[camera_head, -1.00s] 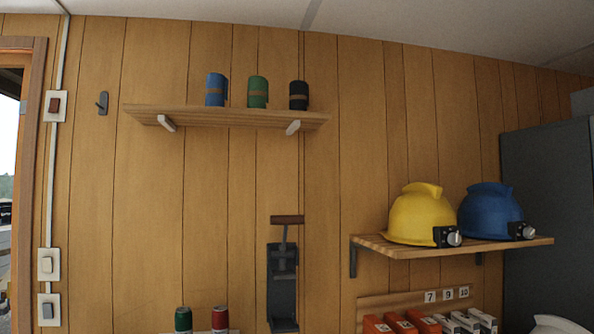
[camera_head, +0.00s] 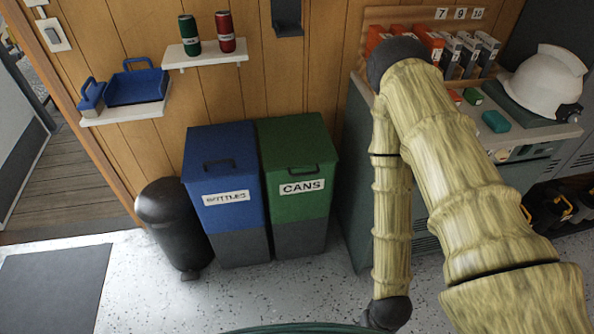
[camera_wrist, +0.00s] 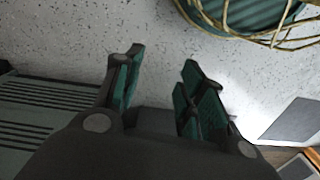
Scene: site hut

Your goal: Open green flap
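The green bin (camera_head: 294,232) labelled CANS stands against the wood wall. Its green flap (camera_head: 298,177) carries a dark handle (camera_head: 303,171) and hangs closed. My gripper (camera_wrist: 155,85) shows in the wrist view, its two green-padded fingers apart with nothing between them. Speckled floor lies beyond the fingers. The gripper is away from the bin, and the bin cannot be made out in the wrist view. In the head view my arm is folded at the right, and the gripper itself is not clearly seen.
A blue bin (camera_head: 222,220) labelled BOTTLES stands directly left of the green one, with a black bin (camera_head: 172,222) beyond it. A cabinet and worktop (camera_head: 530,132) stand to the right. A shelf (camera_head: 205,58) holds a green and a red can. Floor in front is clear.

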